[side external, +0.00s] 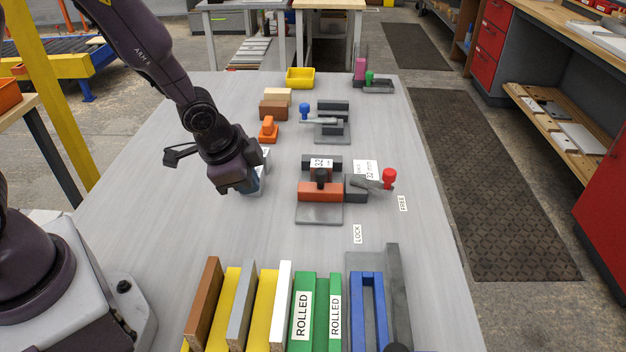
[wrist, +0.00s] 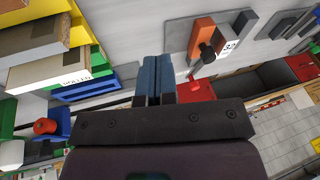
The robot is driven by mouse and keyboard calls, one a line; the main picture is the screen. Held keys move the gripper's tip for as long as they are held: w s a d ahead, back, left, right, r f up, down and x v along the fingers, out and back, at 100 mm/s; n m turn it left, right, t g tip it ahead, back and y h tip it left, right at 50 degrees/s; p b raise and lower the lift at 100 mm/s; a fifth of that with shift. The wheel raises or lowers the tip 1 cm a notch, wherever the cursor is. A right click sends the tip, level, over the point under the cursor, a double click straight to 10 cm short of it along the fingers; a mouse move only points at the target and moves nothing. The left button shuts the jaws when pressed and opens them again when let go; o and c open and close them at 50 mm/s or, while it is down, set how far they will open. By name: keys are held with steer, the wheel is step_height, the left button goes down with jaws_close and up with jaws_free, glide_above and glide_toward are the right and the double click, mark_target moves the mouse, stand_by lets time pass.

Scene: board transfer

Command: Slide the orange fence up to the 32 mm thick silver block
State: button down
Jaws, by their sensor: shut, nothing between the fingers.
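The orange fence (side external: 320,192) stands across a grey base plate, with a black knob on it. It also shows in the wrist view (wrist: 203,35). Behind it is a dark upright block (side external: 334,161) with a white "32" label (side external: 320,163). A grey strip shows between fence and dark block. I cannot tell whether it is the silver block or bare base. My gripper (side external: 257,186) is shut and empty, left of the fence and apart from it. Its closed bluish fingers (wrist: 154,68) show in the wrist view.
A red-knobbed lever (side external: 388,178) beside the fence points right, near the "FREE" label (side external: 403,203). A "LOCK" label (side external: 357,233) lies nearer. Upright boards (side external: 243,300) fill the front. A second fixture (side external: 333,125) and an orange piece (side external: 268,130) stand behind.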

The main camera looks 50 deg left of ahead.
mark_target(314, 185)
steer(key=w+d+f+m+t, duration=0.1)
steer(key=w+f, duration=0.1)
steer(key=w, duration=0.1)
steer(key=w+d+f+m+t+h, duration=0.1)
steer(key=w+f, duration=0.2)
steer(key=w, duration=0.1)
steer(key=w+d+f+m+t, duration=0.1)
steer(key=w+f, duration=0.2)
steer(key=w, duration=0.1)
steer(key=shift+w+a+r, duration=0.15)
steer(key=shift+w+a, duration=0.25)
steer(key=shift+w, duration=0.2)
steer(key=shift+w+a+r, duration=0.1)
steer(key=shift+w+a, duration=0.3)
steer(key=shift+w, duration=0.15)
steer(key=shift+w+a, duration=0.3)
steer(key=shift+w, duration=0.25)
steer(key=shift+w+a, duration=1.55)
steer(key=shift+a, duration=0.05)
steer(key=shift+s+d, duration=0.1)
